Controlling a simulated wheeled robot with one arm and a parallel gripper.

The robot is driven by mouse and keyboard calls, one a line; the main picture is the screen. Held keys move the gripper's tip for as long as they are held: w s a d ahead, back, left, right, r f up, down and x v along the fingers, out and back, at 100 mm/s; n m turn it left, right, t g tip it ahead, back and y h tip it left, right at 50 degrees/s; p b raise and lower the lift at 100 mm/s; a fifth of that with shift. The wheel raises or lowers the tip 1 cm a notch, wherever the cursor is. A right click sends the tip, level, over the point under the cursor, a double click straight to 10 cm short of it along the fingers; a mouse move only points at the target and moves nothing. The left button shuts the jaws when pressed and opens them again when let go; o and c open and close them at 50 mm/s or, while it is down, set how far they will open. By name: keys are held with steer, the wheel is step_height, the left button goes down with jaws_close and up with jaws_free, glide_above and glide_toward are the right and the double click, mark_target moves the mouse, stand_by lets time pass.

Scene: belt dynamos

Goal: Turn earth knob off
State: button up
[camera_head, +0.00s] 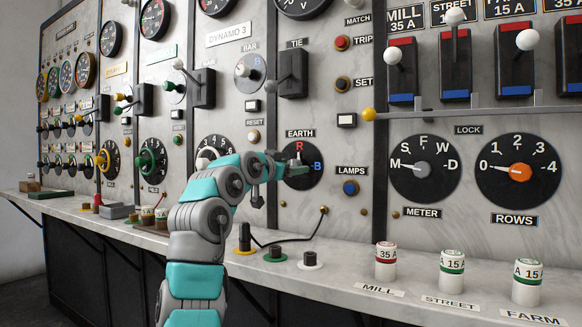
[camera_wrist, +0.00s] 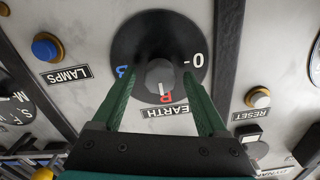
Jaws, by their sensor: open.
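The earth knob (camera_wrist: 160,76) is a small grey knob on a round black dial (camera_wrist: 176,28), seen upside down in the wrist view. A red R, a blue B and a white 0 surround it, and the EARTH label (camera_wrist: 164,112) sits beside the R. A pale mark on the knob faces the R. My gripper (camera_wrist: 161,72) is open, with its green fingers on either side of the knob; whether they touch it I cannot tell. In the head view my gripper (camera_head: 282,167) reaches the dial (camera_head: 301,178) and hides its left part.
The blue LAMPS button (camera_head: 350,188) is right of the dial; the RESET button (camera_head: 253,136) is to its left. Below is a shelf (camera_head: 340,262) with fuses and a black cable (camera_head: 290,240). The METER dial (camera_head: 440,190) is farther right.

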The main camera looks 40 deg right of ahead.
steer(key=shift+c, duration=0.3)
jaws_close()
stand_by(0.3)
